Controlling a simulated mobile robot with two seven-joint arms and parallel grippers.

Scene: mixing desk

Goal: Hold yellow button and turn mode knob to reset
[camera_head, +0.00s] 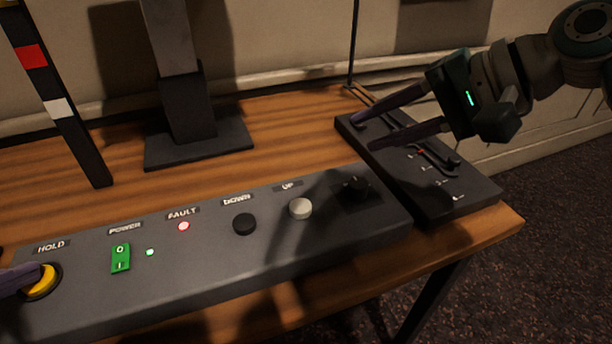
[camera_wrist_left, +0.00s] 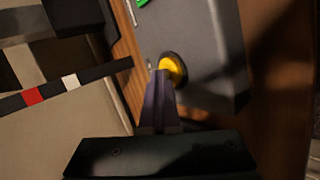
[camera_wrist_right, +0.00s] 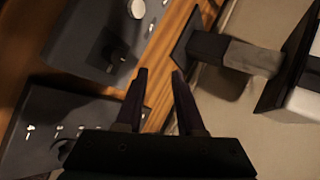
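The yellow HOLD button (camera_head: 44,281) sits in a black ring at the left end of the grey control panel (camera_head: 215,262). My left gripper (camera_head: 30,275) has its fingertips at this button; in the left wrist view, the fingers (camera_wrist_left: 160,76) are closed together and overlap the button (camera_wrist_left: 174,68). Whether it is pressed down I cannot tell. The black mode knob (camera_head: 355,187) is at the panel's right end, in shadow; it also shows in the right wrist view (camera_wrist_right: 116,51). My right gripper (camera_head: 364,132) is open and empty, above and behind the knob, apart from it.
The panel also carries a green power switch (camera_head: 120,257), a lit red FAULT light (camera_head: 183,226), a black DOWN button (camera_head: 244,223) and a white UP button (camera_head: 300,208). A dark slider box (camera_head: 470,200) stands at the right. A monitor stand (camera_head: 198,145) is behind.

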